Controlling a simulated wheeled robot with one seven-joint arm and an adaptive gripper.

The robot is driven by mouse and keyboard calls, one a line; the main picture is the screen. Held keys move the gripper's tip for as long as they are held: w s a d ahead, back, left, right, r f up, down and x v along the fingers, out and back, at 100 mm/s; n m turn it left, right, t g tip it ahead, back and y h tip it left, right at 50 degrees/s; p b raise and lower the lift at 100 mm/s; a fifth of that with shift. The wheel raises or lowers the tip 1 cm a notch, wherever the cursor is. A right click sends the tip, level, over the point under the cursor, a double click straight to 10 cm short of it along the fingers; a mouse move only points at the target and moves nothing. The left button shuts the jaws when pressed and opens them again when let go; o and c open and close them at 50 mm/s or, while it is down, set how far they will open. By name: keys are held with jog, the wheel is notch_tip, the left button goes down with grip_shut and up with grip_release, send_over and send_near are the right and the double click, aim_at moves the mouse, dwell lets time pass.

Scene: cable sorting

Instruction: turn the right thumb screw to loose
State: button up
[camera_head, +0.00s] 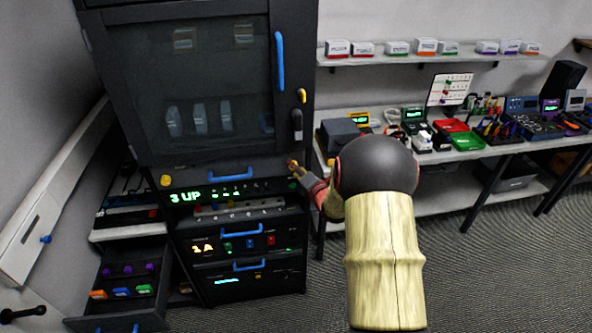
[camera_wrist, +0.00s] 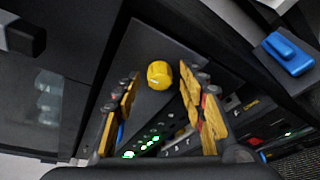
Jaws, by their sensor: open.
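The right thumb screw is a yellow ribbed knob (camera_wrist: 159,74) on a dark panel in the wrist view. It shows between the two finger pads of my gripper (camera_wrist: 160,76), with a visible gap on each side. My gripper is open and does not visibly touch the knob. In the head view my gripper (camera_head: 294,166) is at the right end of the panel under the cabinet door and hides the right screw. The left thumb screw (camera_head: 166,180) is a yellow knob at the panel's left end.
The glass cabinet door (camera_head: 205,85) with a blue handle (camera_head: 280,61) and a black latch (camera_head: 297,122) is above. A green-lit "3 UP" unit (camera_head: 187,196) sits below the panel. An open drawer (camera_head: 122,290) juts out at lower left. A cluttered bench (camera_head: 440,188) stands right.

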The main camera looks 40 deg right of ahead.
jog(key=c, duration=0.3)
grip_shut()
dwell(0.3)
